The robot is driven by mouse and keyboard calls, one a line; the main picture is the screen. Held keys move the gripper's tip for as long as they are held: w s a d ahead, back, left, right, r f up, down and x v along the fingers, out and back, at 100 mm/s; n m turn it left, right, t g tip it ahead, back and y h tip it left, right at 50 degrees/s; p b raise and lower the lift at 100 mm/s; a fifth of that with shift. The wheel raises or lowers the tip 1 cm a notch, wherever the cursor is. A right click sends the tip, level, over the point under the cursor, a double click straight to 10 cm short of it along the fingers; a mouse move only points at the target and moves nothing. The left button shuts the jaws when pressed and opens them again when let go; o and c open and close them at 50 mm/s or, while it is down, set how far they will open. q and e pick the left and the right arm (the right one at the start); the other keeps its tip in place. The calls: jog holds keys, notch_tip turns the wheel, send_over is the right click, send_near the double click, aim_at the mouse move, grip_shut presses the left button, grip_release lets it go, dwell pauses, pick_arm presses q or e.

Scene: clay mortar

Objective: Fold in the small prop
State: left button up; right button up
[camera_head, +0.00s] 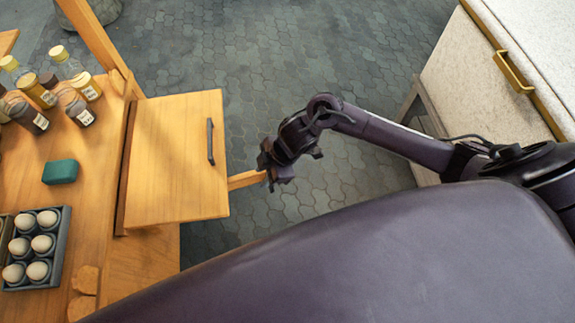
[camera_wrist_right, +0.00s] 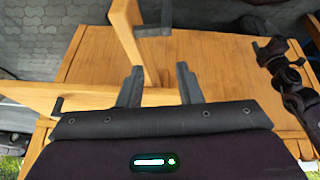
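The small prop (camera_head: 246,179) is a short wooden bar that sticks out from the right edge of the wooden flap (camera_head: 175,165). My right gripper (camera_head: 268,176) is at the prop's outer end. In the right wrist view the fingers of my right gripper (camera_wrist_right: 158,75) stand apart, with a wooden bar (camera_wrist_right: 134,45), seemingly the prop, running between their tips. A gap shows beside the bar, so the gripper looks open around it. A dark jointed arm (camera_wrist_right: 285,78), seemingly my left one, shows at the right of the wrist view; its finger state is unclear.
The flap carries a dark handle (camera_head: 210,141). Left of it, the wooden worktop (camera_head: 95,165) holds several bottles (camera_head: 80,112), a green block (camera_head: 60,171) and an egg tray (camera_head: 62,240). A pale cabinet (camera_head: 470,70) stands at right. Paved floor (camera_head: 290,55) lies between.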

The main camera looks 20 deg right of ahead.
aim_at(245, 174)
jog(key=w+a+r+m+t+h, duration=0.1)
jog(key=w+a+r+m+t, duration=0.1)
jog(key=a+m+t, duration=0.25)
jog(key=d+m, duration=0.1)
jog(key=d, duration=0.1)
jog(key=s+d+m+h, duration=0.1)
jog(key=d+m, duration=0.1)
jog(key=s+d+f+m+g+h, duration=0.1)
jog(key=m, duration=0.1)
jog(key=shift+s+d+m, duration=0.2)
jog(key=shift+d+m, duration=0.05)
jog(key=shift+d, duration=0.15)
pick_arm(q)
jog(key=shift+s+a+f, duration=0.1)
jog(key=shift+s+a, duration=0.2)
jog(key=shift+a, duration=0.4)
pick_arm(e)
jog(key=shift+s+d+f+m+g+h, duration=0.35)
jog(key=shift+s+d+f+m, duration=0.25)
jog(key=shift+s+d+f, duration=0.25)
jog(key=shift+s+d+f+m+g+h, duration=0.2)
jog(key=shift+s+d+f+m+h, duration=0.15)
jog(key=shift+s+d+f+m, duration=0.4)
jog(key=shift+d, duration=0.15)
